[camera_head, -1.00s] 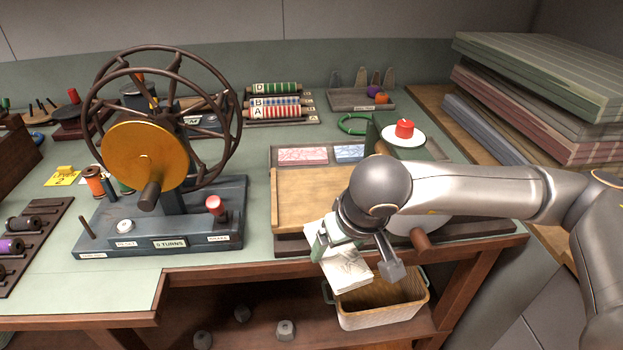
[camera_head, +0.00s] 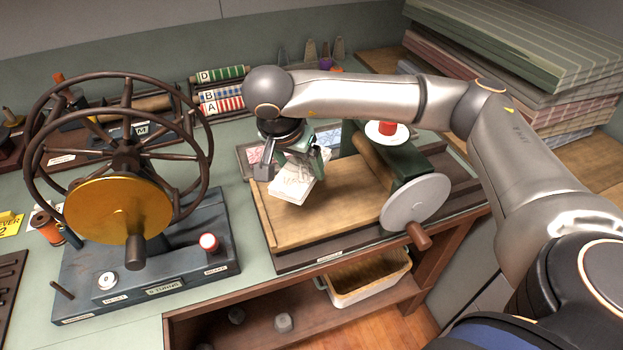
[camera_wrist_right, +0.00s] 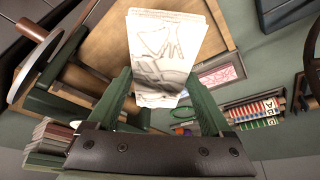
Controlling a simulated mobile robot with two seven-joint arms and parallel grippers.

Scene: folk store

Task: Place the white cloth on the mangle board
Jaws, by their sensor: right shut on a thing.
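The white cloth (camera_head: 291,186) is a folded stack with faint markings on its face. My right gripper (camera_head: 302,160) is shut on it, above the left part of the wooden mangle board (camera_head: 335,207). In the right wrist view the cloth (camera_wrist_right: 168,60) sits between the two green fingers (camera_wrist_right: 160,98), with the board (camera_wrist_right: 105,45) behind it. I cannot tell whether the cloth touches the board. My left gripper is not in view.
The mangle's green frame and grey wheel (camera_head: 415,202) stand at the board's right. A winding wheel (camera_head: 125,160) stands to the left. Striped rolls (camera_head: 222,90) lie behind, and stacked fabric (camera_head: 530,70) fills the back right. A basket (camera_head: 370,277) sits on the shelf below.

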